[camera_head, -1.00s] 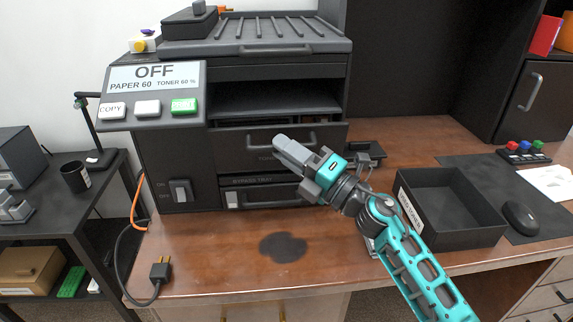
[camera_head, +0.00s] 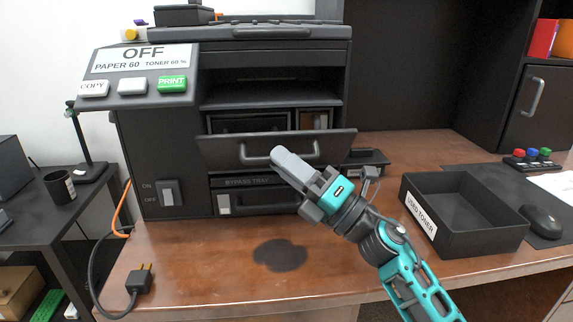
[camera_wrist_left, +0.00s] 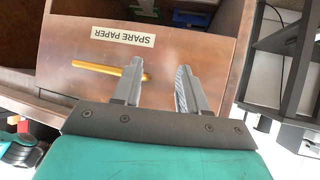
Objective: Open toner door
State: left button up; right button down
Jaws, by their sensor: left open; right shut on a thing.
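The black printer (camera_head: 155,150) stands on the desk, and its panel reads OFF. Its toner door (camera_head: 225,152) is tilted outward at the top, with the compartment behind it showing above its edge. A grey bar handle (camera_head: 250,158) runs across the door. My right gripper (camera_head: 277,153) is at this handle and shut on it; the fingers hide part of the handle. My left gripper (camera_wrist_left: 156,82) shows only in the left wrist view. It is open and empty, near a drawer labelled SPARE PAPER (camera_wrist_left: 123,37) with a yellow handle (camera_wrist_left: 110,70).
The bypass tray (camera_head: 270,198) sits just below the toner door. A black USED TONER box (camera_head: 480,236) stands on the desk to the right of my right arm. An unplugged power plug (camera_head: 138,278) lies at the left. The front middle of the desk is clear apart from a dark stain (camera_head: 280,255).

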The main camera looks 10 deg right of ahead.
jog(key=shift+f, duration=0.15)
jog(key=c, duration=1.1)
grip_release()
jog(key=v, duration=1.3)
